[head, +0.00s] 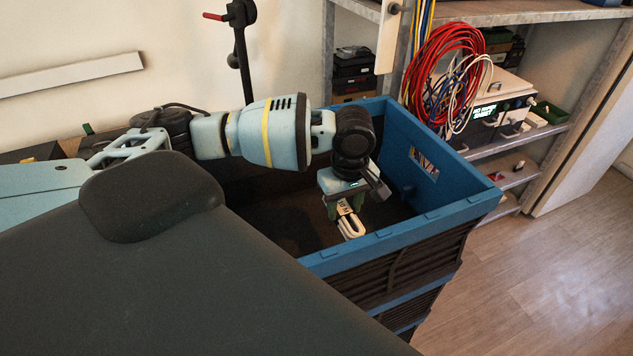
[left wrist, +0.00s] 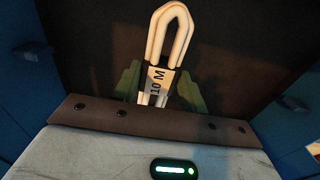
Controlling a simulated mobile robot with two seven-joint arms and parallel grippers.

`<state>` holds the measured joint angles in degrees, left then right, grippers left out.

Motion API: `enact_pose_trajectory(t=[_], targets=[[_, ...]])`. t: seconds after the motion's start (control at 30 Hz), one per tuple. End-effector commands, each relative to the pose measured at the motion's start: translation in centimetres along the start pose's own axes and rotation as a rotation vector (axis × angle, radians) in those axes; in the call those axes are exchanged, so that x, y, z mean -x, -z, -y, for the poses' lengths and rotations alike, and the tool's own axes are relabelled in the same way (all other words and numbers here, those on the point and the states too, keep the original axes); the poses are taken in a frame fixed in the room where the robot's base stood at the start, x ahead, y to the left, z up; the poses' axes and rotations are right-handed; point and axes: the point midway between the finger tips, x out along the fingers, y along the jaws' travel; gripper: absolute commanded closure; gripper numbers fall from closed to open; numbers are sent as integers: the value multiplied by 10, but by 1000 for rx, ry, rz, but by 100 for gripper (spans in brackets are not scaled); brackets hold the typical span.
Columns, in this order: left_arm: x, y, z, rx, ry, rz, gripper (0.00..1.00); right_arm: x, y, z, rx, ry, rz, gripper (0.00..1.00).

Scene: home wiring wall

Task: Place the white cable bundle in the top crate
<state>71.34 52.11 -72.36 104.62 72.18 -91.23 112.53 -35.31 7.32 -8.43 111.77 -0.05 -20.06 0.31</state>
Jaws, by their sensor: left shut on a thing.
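The white cable bundle (head: 350,222) is a folded loop of white cable with a printed label. In the left wrist view the bundle (left wrist: 171,35) points away from the gripper and its label reads "10 M". My left gripper (head: 345,205) is shut on it, with the green fingers (left wrist: 158,88) on both sides of the label. The gripper and bundle are inside the opening of the top crate (head: 470,207), a blue crate with dark lower sides. The crate's dark floor shows below the bundle; I cannot tell whether they touch. My right gripper is not in view.
The top crate stands on another blue-rimmed crate (head: 402,308). Red, white and blue cables (head: 445,70) hang behind it, beside a metal shelf (head: 530,140) holding boxes. A black stand with a red handle (head: 240,40) is behind my arm. Wooden floor (head: 540,270) is clear at right.

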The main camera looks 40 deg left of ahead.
Motion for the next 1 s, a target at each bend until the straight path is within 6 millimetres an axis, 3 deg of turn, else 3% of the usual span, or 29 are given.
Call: enact_pose_trajectory(t=[0.23, 0.53, 0.83, 1.0], targets=[[-10, -1, 2, 1, 4, 1, 86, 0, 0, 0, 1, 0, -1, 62], [-58, -3, 2, 0, 5, 2, 86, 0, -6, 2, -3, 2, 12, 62], [-66, -3, 1, 1, 1, 0, 86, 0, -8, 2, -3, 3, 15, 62], [-86, -4, 2, 1, 4, 2, 86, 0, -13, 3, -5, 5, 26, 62]])
